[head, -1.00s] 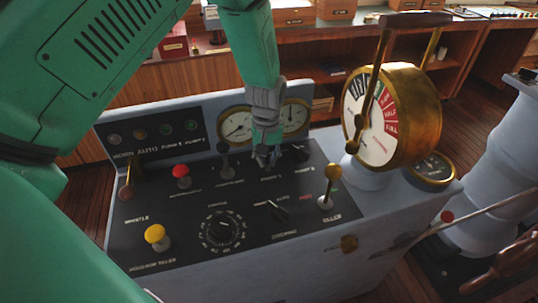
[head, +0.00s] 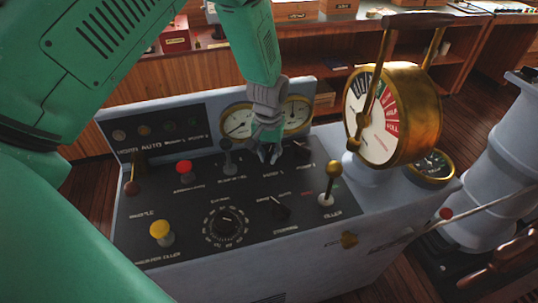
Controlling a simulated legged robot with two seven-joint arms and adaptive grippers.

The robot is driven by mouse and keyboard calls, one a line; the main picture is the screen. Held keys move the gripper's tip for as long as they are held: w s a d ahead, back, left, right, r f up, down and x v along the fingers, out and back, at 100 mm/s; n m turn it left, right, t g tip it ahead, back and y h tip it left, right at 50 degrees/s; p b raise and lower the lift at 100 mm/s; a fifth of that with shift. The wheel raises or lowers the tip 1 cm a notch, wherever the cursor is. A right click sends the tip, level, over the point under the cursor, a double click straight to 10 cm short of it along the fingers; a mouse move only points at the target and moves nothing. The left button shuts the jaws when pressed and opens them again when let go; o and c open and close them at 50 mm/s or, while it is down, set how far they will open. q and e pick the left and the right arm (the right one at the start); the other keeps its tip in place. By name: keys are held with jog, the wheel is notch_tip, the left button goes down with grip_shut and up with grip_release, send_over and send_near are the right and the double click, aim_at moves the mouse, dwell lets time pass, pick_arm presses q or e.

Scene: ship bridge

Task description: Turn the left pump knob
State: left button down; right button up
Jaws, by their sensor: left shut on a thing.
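My left gripper (head: 269,153) points down at the black top of the grey console (head: 190,262), just in front of the two gauges. It is shut on the left pump knob, which its fingers hide almost wholly, so I cannot tell which way the knob is turned. The right pump knob (head: 301,147) is a small dark knob just to the right of the gripper, apart from it. My right gripper is not in view.
A dark-knobbed lever (head: 226,146) stands close to the left of the gripper. The brass telegraph (head: 394,113) rises at right.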

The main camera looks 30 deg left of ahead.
aim_at(269, 152)
pick_arm(q)
jog(key=shift+w+r, duration=0.2)
jog(key=shift+w, duration=0.15)
jog(key=c, duration=1.6)
grip_release()
jog(key=shift+f, duration=0.1)
jog(key=shift+a+f, duration=0.1)
jog(key=shift+s, duration=0.1)
notch_tip(269, 152, up, 12)
jog(key=shift+f, duration=0.1)
